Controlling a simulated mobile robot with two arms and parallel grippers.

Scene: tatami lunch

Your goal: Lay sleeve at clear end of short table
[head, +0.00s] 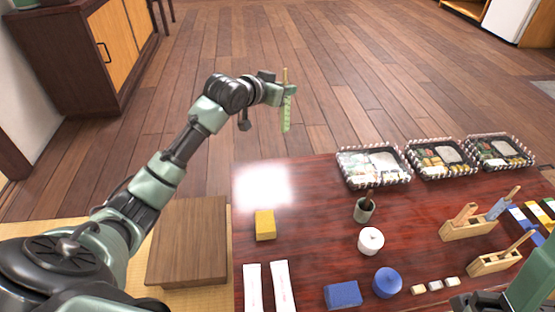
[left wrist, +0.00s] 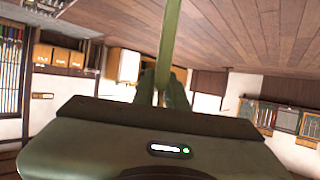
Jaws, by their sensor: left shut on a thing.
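My left gripper (head: 284,91) is shut on a narrow light-green sleeve (head: 287,114). It holds the sleeve upright in the air, beyond the far left edge of the dark red table (head: 320,215). A short brown tip shows above the jaws. In the left wrist view the sleeve (left wrist: 170,40) is a green strip running up from the jaws. Two white sleeves (head: 252,287) (head: 283,286) lie side by side at the table's near left. My right arm shows only in part at the bottom right corner; whether its jaws are open is unclear.
A yellow block (head: 265,224) sits near the table's left edge; the shiny far left corner is bare. A cup (head: 364,209), white roll (head: 371,241), blue roll (head: 387,282) and blue block (head: 343,294) stand mid-table. Lunch trays (head: 374,183) line the back. A low wooden table (head: 190,238) stands left.

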